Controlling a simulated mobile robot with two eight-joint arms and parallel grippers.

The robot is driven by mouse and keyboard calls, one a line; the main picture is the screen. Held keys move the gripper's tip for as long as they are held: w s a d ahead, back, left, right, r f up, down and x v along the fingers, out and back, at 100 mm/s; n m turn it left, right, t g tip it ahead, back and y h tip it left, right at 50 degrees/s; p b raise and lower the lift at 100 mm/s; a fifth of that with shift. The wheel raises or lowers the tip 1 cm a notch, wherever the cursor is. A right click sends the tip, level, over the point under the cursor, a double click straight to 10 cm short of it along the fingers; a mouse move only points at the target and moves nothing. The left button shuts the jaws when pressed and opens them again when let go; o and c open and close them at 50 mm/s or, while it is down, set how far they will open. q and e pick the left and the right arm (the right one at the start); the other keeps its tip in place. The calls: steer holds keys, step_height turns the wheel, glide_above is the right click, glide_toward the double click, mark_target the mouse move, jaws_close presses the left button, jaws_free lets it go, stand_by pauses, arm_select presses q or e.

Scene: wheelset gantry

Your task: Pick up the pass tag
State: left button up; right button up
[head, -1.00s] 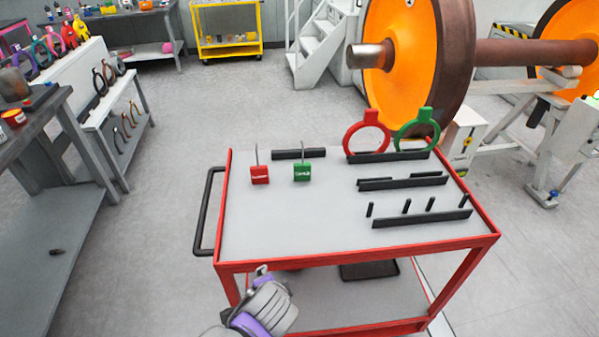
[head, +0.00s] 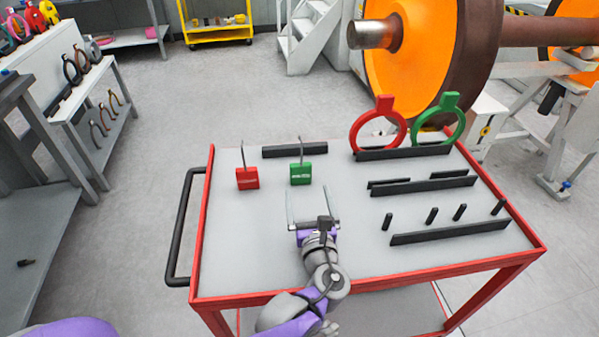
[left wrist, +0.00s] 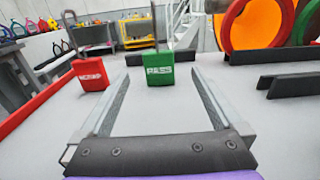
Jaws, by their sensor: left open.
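The green pass tag (head: 301,173) stands upright on the grey top of the red-framed cart, with a thin rod rising from it. In the left wrist view the tag (left wrist: 159,69) reads "PASS" and stands ahead of the fingers, roughly between their lines. My left gripper (head: 311,190) is open and empty, low over the cart top, just on the near side of the tag. In the left wrist view its two fingers (left wrist: 158,85) are spread wide. The right gripper is not in view.
A red tag (head: 247,178) stands left of the pass tag. A black bar (head: 295,151) lies behind it. Black racks (head: 450,232) and short pegs fill the cart's right side. A red ring gauge (head: 378,128) and a green ring gauge (head: 438,123) stand at the back right.

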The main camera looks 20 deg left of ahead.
mark_target(301, 169)
arm_select(q)
steer(key=b+x, duration=0.1)
steer(key=x, duration=0.9)
steer(key=shift+w+a+f, duration=0.15)
steer(key=shift+w+a, duration=0.05)
steer(key=shift+a, duration=0.15)
steer(key=c, duration=1.3)
